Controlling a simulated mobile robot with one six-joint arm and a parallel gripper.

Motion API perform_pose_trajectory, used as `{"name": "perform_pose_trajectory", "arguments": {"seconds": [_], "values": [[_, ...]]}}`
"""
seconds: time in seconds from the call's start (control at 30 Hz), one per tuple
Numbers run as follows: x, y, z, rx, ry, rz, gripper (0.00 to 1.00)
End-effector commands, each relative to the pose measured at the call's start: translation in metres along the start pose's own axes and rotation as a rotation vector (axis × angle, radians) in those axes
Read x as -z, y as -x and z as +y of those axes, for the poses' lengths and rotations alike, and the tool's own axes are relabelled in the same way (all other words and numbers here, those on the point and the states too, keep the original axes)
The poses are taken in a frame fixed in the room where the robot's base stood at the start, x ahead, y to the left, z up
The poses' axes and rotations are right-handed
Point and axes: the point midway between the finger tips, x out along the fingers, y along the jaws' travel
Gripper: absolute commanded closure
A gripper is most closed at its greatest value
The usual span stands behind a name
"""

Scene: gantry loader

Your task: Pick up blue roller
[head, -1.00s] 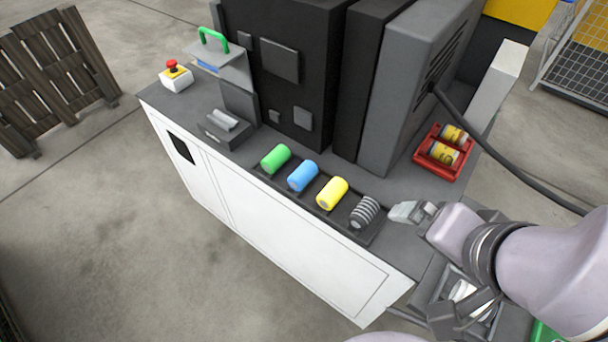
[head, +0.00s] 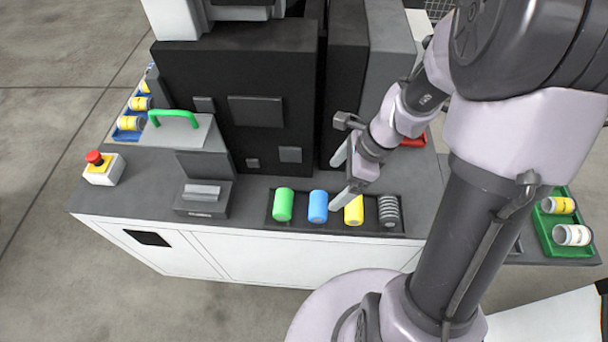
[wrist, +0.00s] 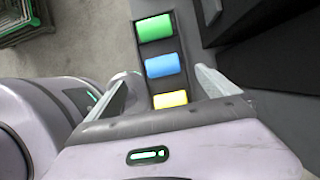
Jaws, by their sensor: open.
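The blue roller (head: 318,206) lies in a dark tray (head: 300,225) on the bench, between the green roller (head: 284,204) and the yellow roller (head: 354,210). In the wrist view the blue roller (wrist: 162,66) lies ahead, beyond the yellow roller (wrist: 170,99). My gripper (head: 338,176) is open and empty. Its fingers are above and beside the tray, near the blue and yellow rollers, and one finger partly covers the yellow roller in the head view. In the wrist view the fingers (wrist: 164,84) stand apart on both sides of the row.
A striped grey roller (head: 389,210) lies at the tray's right end. The dark machine block (head: 260,80) stands behind the tray. A small holder (head: 203,198), a green-handled plate (head: 180,130) and a red stop button (head: 96,158) are left. A green bin (head: 556,222) is right.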

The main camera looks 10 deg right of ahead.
Motion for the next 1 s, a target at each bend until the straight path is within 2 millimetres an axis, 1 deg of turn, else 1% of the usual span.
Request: {"name": "perform_pose_trajectory", "arguments": {"seconds": [0.03, 0.1, 0.2, 0.37, 0.53, 0.6, 0.7, 0.87, 0.93, 1.0], "values": [[0.003, -0.023, 0.001, -0.005, 0.003, 0.000, 0.02], [0.003, -0.044, 0.001, -0.004, 0.004, 0.001, 0.02], [0.003, -0.067, 0.000, -0.002, 0.004, 0.001, 0.02], [0.003, -0.084, 0.000, 0.000, 0.006, 0.001, 0.02], [0.017, -0.118, -0.002, -0.001, 0.005, 0.002, 0.02], [0.015, -0.129, -0.002, -0.002, 0.007, 0.001, 0.02], [0.013, -0.133, -0.002, 0.000, 0.007, 0.002, 0.02], [0.013, -0.131, -0.003, 0.001, 0.007, 0.001, 0.02], [0.013, -0.131, -0.003, 0.001, 0.007, 0.001, 0.12], [0.013, -0.131, -0.002, 0.001, 0.007, 0.001, 0.25]]}}
